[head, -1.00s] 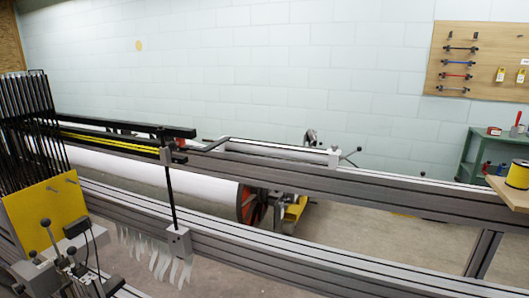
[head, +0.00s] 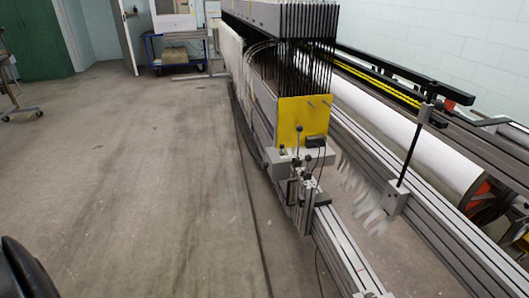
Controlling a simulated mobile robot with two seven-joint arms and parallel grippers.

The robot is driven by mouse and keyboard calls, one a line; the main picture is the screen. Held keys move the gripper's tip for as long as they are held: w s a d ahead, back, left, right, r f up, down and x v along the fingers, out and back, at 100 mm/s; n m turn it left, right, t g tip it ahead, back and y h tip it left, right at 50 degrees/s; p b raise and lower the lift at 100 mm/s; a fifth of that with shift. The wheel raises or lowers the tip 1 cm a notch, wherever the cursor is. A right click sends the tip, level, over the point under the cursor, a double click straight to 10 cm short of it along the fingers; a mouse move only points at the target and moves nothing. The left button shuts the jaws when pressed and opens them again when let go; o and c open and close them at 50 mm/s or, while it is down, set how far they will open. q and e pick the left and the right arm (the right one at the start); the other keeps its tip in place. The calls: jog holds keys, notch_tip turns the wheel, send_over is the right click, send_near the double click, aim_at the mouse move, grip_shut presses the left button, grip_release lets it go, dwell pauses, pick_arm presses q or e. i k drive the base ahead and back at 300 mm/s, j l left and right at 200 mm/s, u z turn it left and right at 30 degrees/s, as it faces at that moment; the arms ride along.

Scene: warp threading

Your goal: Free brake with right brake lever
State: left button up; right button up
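A cluster of small levers with round black knobs (head: 299,129) stands on the machine rail below a yellow end plate (head: 296,118). I cannot tell which of them, if any, is the right brake lever. A red and black wheel (head: 487,201) at the end of the white warp roll (head: 433,152) is at the right, partly hidden by the rail. Neither my left nor my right gripper is in view.
A long grey rail (head: 345,250) runs from the lever cluster to the bottom edge. Open concrete floor (head: 150,170) lies left of the machine. A blue cart (head: 176,52) stands at the back. A dark rounded shape (head: 25,272) is cut off at bottom left.

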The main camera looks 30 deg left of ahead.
aim_at(309, 158)
jog(key=u, duration=0.75)
jog(key=j+z, duration=0.1)
jog(key=j, duration=0.2)
jog(key=i+j+z, duration=0.2)
jog(key=j+z, duration=0.15)
jog(key=i+j+z, duration=0.15)
jog(key=j+z, duration=0.15)
jog(key=j, duration=0.3)
jog(key=j+z, duration=0.35)
jog(key=j, duration=0.15)
jog(key=i+j+z, duration=0.1)
jog(key=j+z, duration=0.25)
jog(key=j, duration=0.2)
jog(key=i+j+z, duration=0.1)
jog(key=i+z, duration=0.2)
jog(key=i+j+z, duration=0.25)
jog(key=i, duration=0.1)
